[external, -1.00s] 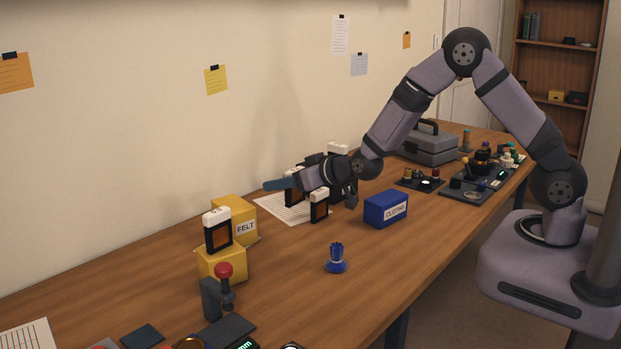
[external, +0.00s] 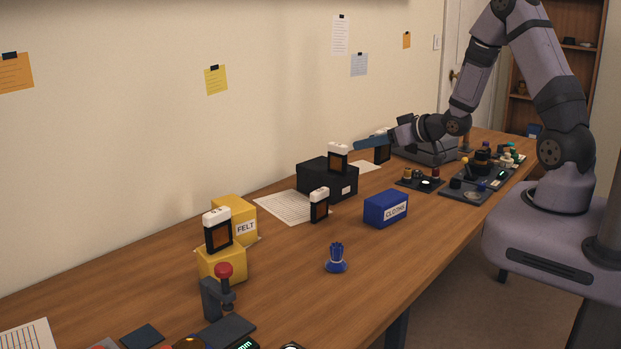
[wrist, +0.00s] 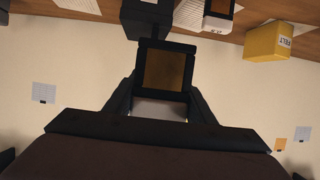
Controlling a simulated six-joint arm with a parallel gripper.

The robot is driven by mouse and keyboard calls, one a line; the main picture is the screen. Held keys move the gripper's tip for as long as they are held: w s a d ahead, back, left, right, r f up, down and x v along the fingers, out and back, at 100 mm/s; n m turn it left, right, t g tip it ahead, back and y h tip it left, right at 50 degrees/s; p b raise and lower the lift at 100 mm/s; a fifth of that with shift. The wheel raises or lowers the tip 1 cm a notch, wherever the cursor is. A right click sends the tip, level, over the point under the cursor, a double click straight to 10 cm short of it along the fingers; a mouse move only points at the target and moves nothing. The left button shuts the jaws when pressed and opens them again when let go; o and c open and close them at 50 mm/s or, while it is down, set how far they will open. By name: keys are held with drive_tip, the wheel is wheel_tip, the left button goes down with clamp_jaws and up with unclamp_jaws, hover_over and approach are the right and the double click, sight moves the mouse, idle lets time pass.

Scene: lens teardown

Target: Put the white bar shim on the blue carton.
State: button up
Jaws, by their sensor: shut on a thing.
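My gripper (external: 376,143) is raised over the far part of the table, left of the grey toolbox. It is shut on a black-framed piece with a brown panel (external: 382,154). In the wrist view this held piece (wrist: 165,70) has its pale end between the jaws. Similar white-topped pieces stand on the black box (external: 338,158), on the table (external: 319,205) and on a yellow carton (external: 218,230). I cannot tell by looks which is the white bar shim. The blue carton (external: 385,209), labelled CLOTHS, has a bare top, nearer than my gripper.
The black box (external: 320,182) sits by paper sheets. Yellow cartons (external: 228,265) stand at the left. A blue stand (external: 336,260) is in front. Bare table surrounds the blue carton.

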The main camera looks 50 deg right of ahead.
wheel_tip(320, 180, down, 10)
drive_tip(key=s+d+p, duration=0.1)
drive_tip(key=shift+s+r, duration=0.25)
idle(1.0)
drive_tip(key=shift+f, duration=0.2)
drive_tip(key=o, duration=1)
drive_tip(key=shift+o, duration=0.2)
drive_tip(key=shift+r, duration=0.1)
